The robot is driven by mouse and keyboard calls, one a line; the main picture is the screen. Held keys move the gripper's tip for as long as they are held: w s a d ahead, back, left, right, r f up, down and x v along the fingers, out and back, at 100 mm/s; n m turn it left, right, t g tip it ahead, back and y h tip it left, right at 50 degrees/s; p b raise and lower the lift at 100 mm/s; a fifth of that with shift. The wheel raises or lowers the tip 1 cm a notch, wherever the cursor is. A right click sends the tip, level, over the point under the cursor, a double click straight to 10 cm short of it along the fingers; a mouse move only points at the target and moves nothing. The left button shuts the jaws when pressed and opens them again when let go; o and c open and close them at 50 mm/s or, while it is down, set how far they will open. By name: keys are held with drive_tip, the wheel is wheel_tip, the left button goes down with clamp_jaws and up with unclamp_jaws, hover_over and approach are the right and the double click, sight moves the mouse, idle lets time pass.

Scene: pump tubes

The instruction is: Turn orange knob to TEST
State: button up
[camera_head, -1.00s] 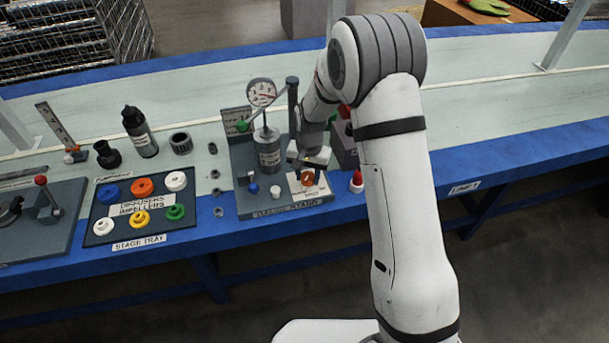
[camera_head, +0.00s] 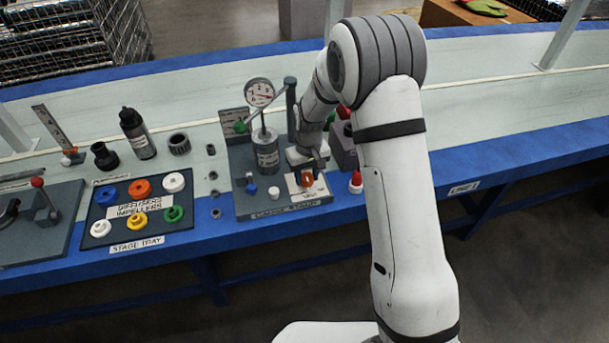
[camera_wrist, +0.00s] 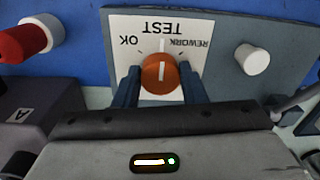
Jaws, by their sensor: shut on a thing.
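The orange knob (camera_wrist: 160,74) sits on a white label plate (camera_wrist: 125,27) marked OK, TEST and REWORK, upside down in the wrist view. The white line on the knob runs straight up and down in that view, lined up with the TEST mark. My gripper (camera_wrist: 160,84) is shut on the knob, with one dark finger on each side. In the head view the orange knob (camera_head: 307,179) shows below my gripper (camera_head: 306,170), at the front right of the gauge stand (camera_head: 262,209).
A white peg (camera_wrist: 252,59) and a red-and-white knob (camera_wrist: 28,38) stand to either side in the wrist view. The dial gauge (camera_head: 259,93) and grey cylinder (camera_head: 266,150) stand behind left of my gripper. The stage tray (camera_head: 185,218) lies farther left.

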sight(307, 176)
drive_tip(key=shift+w+a+r, duration=0.1)
drive_tip(key=shift+w+r, duration=0.15)
drive_tip(key=o, duration=1)
drive_tip(key=shift+s+f, duration=0.15)
wheel_tip(307, 176, up, 8)
drive_tip(key=shift+f+p, duration=0.1)
drive_tip(key=shift+p, duration=0.3)
